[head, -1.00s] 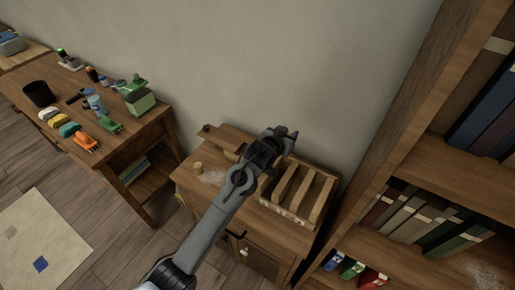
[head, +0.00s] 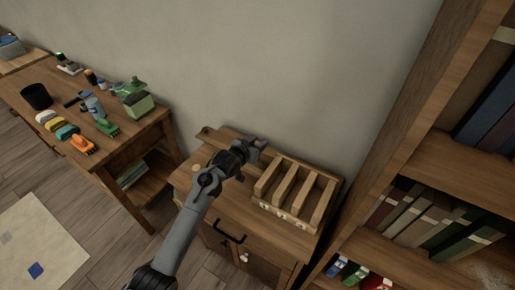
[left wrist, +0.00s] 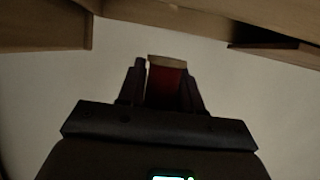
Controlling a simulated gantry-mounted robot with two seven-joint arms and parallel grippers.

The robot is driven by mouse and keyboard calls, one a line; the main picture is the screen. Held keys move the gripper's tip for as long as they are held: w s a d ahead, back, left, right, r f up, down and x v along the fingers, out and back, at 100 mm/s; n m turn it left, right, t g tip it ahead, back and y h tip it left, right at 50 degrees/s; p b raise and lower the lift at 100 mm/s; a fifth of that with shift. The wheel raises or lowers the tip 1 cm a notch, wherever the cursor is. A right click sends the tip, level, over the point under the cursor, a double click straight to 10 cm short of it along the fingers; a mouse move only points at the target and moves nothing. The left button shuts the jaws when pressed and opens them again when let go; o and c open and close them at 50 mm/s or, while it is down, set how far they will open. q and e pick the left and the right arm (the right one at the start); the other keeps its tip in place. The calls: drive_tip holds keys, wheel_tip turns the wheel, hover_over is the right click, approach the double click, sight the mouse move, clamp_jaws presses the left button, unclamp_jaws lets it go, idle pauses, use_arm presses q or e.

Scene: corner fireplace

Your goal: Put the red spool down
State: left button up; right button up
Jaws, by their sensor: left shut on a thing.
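My left gripper (head: 258,144) is above the back of the small wooden cabinet (head: 205,213), between the slotted wooden rack (head: 284,217) and a low wooden piece (head: 215,136) at the back left. In the left wrist view the gripper (left wrist: 164,85) is shut on the red spool (left wrist: 166,82), which has a pale tan rim at its top end. In the head view I cannot make out the spool behind the gripper. Whether it touches anything below is not clear. My right gripper is not in view.
A tall bookshelf (head: 383,130) rises close on the right, and the grey wall (head: 270,70) is behind. A table (head: 125,135) with tools, a black cup (head: 36,96) and coloured items stands at left. The cabinet top is partly hidden by my arm.

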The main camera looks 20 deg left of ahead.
use_arm(q)
drive_tip(key=shift+f, duration=0.95)
drive_tip(key=shift+f, duration=0.55)
drive_tip(key=o, duration=1)
